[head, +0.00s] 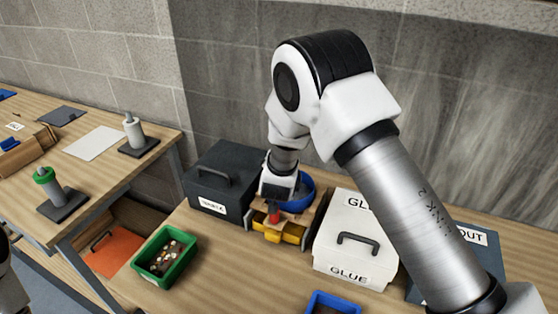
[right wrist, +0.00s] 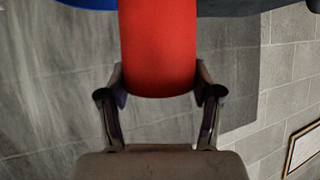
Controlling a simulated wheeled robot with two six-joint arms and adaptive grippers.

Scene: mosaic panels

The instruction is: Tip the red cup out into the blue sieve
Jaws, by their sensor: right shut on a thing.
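The red cup (head: 274,216) is at the back of the near bench, in my right gripper (head: 277,203). In the right wrist view the red cup (right wrist: 158,50) fills the gap between the two fingers of my right gripper (right wrist: 160,95), which is shut on it. The blue sieve (head: 307,188) is just behind and right of the gripper, partly hidden by it. A blue edge (right wrist: 90,3) at the top left of the right wrist view may be the sieve. The cup's inside is not visible. My left gripper is not in view.
A dark box (head: 208,188) stands left of the cup, a white GLUE box (head: 350,262) right. A yellow bin (head: 290,233) is close below the cup. A green tray (head: 178,272) holds small pieces. A blue tray (head: 340,296) is at the front. Bench between them is clear.

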